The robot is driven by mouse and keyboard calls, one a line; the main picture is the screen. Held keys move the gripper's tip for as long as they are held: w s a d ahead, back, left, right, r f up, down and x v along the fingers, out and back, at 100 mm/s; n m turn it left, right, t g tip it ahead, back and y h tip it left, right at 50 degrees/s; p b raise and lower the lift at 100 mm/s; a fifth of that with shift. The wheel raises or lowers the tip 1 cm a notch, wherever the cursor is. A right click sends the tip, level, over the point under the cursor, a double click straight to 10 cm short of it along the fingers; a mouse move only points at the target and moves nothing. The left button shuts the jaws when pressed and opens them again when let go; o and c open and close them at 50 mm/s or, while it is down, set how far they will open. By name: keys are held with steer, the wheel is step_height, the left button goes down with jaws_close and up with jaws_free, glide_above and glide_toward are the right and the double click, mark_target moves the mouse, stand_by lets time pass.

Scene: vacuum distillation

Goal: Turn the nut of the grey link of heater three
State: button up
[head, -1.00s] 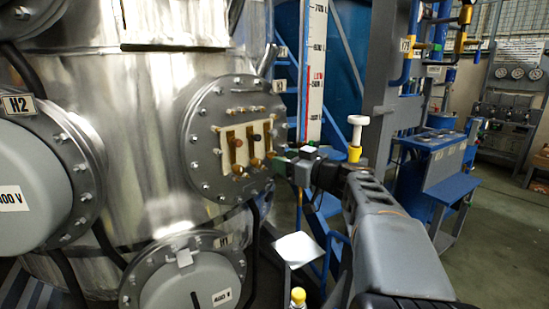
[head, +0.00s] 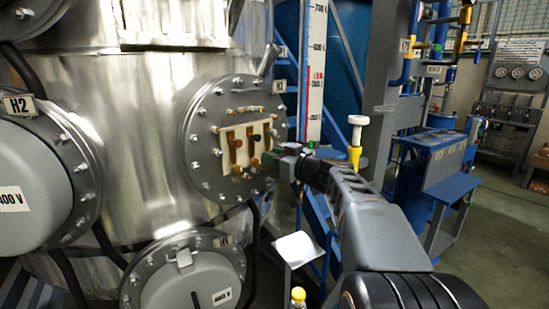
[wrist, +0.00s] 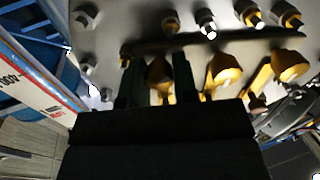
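The round flanged heater terminal cover (head: 205,117) is bolted to the shiny vessel. Its white terminal plate (head: 246,150) carries brass links and nuts (head: 235,143); I cannot make out which link is grey. In the wrist view, several brass nuts (wrist: 225,70) show below a dark bar (wrist: 215,42). My gripper (head: 277,163) is at the plate's lower right. In the wrist view, its two dark fingers (wrist: 158,80) stand apart with a brass piece (wrist: 160,78) in the gap between them. I cannot tell whether they touch it.
The grey H2 cover (head: 35,175) bulges at left, and the H1 cover (head: 192,275) is below. A red-and-white level scale (head: 312,75) and blue frame stand just right of the terminal plate. A white-topped yellow valve (head: 356,140) is close behind my arm. Open floor lies at far right.

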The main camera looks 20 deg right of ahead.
steer(key=c, duration=0.5)
steer(key=shift+o, duration=0.2)
